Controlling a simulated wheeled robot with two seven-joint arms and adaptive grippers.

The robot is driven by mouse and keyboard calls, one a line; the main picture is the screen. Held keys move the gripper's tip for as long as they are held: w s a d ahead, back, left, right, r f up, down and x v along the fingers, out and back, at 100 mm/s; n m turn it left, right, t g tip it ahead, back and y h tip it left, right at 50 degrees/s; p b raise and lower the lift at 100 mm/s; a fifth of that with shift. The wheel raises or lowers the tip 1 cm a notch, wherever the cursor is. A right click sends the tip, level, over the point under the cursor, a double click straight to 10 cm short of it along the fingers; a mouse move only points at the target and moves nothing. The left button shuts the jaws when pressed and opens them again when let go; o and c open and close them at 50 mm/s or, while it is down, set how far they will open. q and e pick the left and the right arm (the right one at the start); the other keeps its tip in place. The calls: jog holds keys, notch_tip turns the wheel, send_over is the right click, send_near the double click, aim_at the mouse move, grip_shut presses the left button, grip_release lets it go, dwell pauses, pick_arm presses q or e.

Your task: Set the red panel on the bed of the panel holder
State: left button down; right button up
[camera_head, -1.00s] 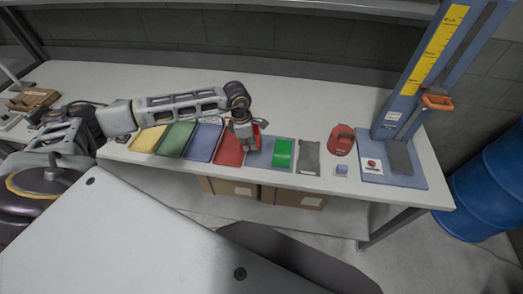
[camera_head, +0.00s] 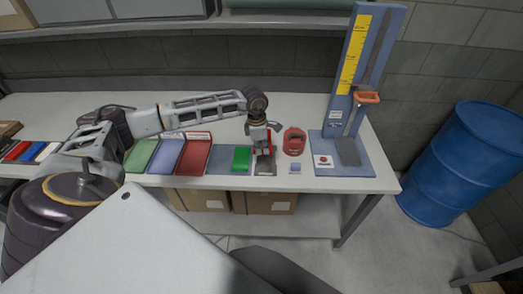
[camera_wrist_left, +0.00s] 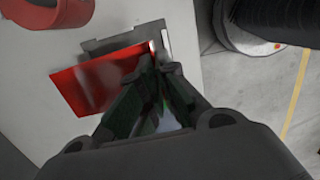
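The red panel (camera_wrist_left: 95,80) is held at one edge between the fingertips of my left gripper (camera_wrist_left: 152,75). In the wrist view it lies over a grey plate (camera_wrist_left: 115,40), which I take for the panel holder's bed and which shows around its edges. In the head view the left gripper (camera_head: 263,149) points down over the grey holder (camera_head: 265,169), with a little red at its fingers. I cannot tell whether the panel touches the bed. My right gripper is not in view.
A green panel (camera_head: 241,158) lies on a blue mat just left of the holder. A red ring-shaped object (camera_head: 294,141) and a small blue block (camera_head: 295,168) are to the right. A tall blue stand (camera_head: 362,75) rises beyond them. Red, blue and green trays (camera_head: 193,158) lie left.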

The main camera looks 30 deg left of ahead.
pick_arm(q)
jog(key=shift+w+d, duration=0.25)
jog(key=shift+d, duration=0.1)
jog(key=shift+w+d, duration=0.2)
jog(key=shift+d, duration=0.05)
jog(key=shift+m, duration=0.3)
jog(key=shift+a, duration=0.1)
jog(key=shift+f, duration=0.1)
jog(key=shift+f+b, duration=1.7)
jog(key=shift+f, duration=1.8)
jog(key=shift+f+b, duration=0.95)
jog(key=shift+f, duration=0.2)
jog(key=shift+f+b, duration=0.55)
jog(key=shift+f, duration=0.1)
